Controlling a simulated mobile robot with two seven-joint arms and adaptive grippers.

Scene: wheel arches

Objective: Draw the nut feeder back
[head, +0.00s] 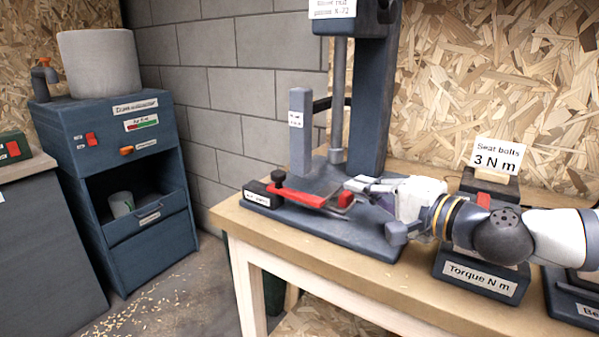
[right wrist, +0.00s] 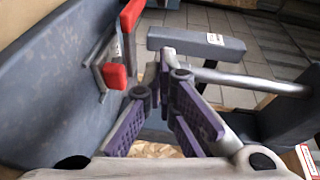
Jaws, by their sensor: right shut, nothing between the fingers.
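The nut feeder (head: 296,195) is a red slide with a black knob and a black labelled block at its left end. It lies on the blue-grey base of a press (head: 370,236). A short red-tipped metal piece (head: 345,198) stands at its right end, close to my right gripper (head: 353,185). My right gripper is shut and empty, at the right of the feeder. In the right wrist view its purple-padded fingers (right wrist: 165,75) meet with nothing between them. A metal bracket with red ends (right wrist: 115,76) shows left of the fingers, apart from them. My left gripper is out of view.
The press column (head: 370,110) and its vertical rod (head: 338,110) rise behind the gripper, with a grey post (head: 300,130) to the left. A torque box (head: 480,277) and a seat bolts box (head: 490,185) stand right. The bench's front left (head: 300,255) is clear.

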